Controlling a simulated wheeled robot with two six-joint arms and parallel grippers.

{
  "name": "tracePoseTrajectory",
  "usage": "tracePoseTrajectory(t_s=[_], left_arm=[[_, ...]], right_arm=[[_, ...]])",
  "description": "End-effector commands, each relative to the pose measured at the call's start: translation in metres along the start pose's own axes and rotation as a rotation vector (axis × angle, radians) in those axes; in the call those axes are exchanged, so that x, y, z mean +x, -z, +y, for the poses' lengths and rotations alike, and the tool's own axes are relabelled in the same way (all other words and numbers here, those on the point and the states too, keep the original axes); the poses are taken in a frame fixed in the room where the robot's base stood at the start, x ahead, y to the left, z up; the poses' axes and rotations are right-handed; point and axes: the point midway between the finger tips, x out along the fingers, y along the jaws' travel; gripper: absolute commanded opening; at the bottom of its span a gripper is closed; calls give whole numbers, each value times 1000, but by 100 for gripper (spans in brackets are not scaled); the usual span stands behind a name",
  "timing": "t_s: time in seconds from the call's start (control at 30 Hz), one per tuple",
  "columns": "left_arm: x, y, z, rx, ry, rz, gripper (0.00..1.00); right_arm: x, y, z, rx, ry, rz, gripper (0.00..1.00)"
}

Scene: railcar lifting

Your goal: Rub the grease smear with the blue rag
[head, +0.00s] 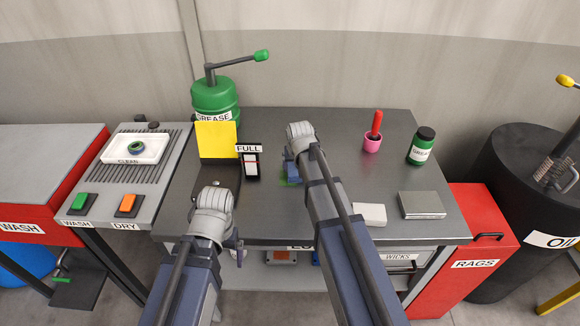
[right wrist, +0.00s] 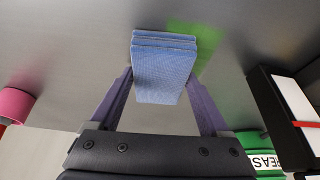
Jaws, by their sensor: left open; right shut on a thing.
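My right gripper (right wrist: 163,95) is shut on the folded blue rag (right wrist: 163,72), which hangs between its two fingers. The green grease smear (right wrist: 194,42) lies on the grey bench top beside the rag's far end, partly covered by it in the right wrist view. I cannot tell whether the rag touches the bench. In the head view a bit of the smear (head: 284,183) shows next to my right gripper (head: 291,172), which hides most of the rag. My left gripper (head: 236,246) is open at the bench's front edge, partly hidden by its own wrist.
Bare bench lies right of the right gripper.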

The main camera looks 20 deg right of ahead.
Motion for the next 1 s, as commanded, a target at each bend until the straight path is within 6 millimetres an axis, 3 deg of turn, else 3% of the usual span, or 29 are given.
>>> tracePoseTrajectory(t_s=[0.17, 0.37, 0.7, 1.0], left_arm=[[0, 0, 0, 0, 0, 0, 99], [0, 0, 0, 0, 0, 0, 99], [-1, 0, 0, 0, 0, 0, 99], [0, 0, 0, 0, 0, 0, 99]], right_arm=[[-1, -1, 10, 0, -1, -2, 36], [-2, -4, 9, -1, 0, -1, 36], [-11, -26, 6, -1, 1, 0, 36], [-11, -26, 3, -1, 2, 0, 36]])
